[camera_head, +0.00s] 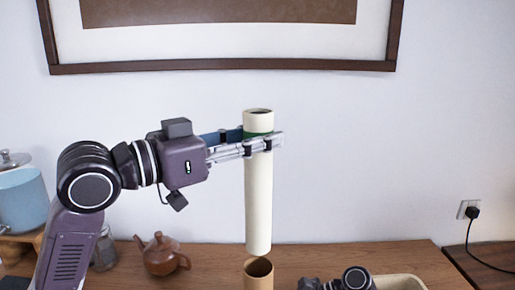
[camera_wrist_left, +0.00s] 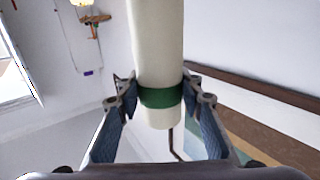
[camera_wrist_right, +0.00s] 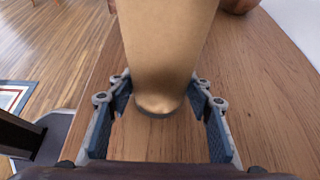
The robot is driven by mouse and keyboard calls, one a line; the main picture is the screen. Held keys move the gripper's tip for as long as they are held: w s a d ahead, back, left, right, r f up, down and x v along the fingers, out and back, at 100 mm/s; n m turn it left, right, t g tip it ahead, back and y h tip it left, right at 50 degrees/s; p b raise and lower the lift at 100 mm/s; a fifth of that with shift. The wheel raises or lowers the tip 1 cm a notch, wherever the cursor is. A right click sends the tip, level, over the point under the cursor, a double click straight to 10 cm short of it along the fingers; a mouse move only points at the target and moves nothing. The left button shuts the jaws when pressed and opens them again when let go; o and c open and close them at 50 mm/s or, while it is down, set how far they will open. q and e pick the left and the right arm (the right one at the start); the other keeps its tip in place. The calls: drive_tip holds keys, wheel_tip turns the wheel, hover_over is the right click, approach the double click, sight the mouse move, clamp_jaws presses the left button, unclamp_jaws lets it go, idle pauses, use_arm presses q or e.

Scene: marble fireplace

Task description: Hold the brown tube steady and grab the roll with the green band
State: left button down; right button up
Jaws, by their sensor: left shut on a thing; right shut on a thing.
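The cream roll with the green band (camera_head: 258,195) stands upright in the air, and my left gripper (camera_head: 262,139) is shut on it near its top, at the green band. In the left wrist view the roll (camera_wrist_left: 158,50) sits between both fingers. The brown tube (camera_head: 258,276) stands upright below, its open top just under the roll's lower end, with a small gap showing. In the right wrist view the brown tube (camera_wrist_right: 167,45) is between the fingers of my right gripper (camera_wrist_right: 160,97), which is shut on it. The tube's lower part is cut off in the head view.
A brown teapot (camera_head: 161,256) stands on the wooden table (camera_head: 215,262) left of the tube. A blue pot (camera_head: 21,200) and a glass jar (camera_head: 103,252) are farther left. A beige tray (camera_head: 402,282) lies at right, near my right arm. A framed picture (camera_head: 225,66) hangs behind.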

drive_tip(key=o, duration=0.9)
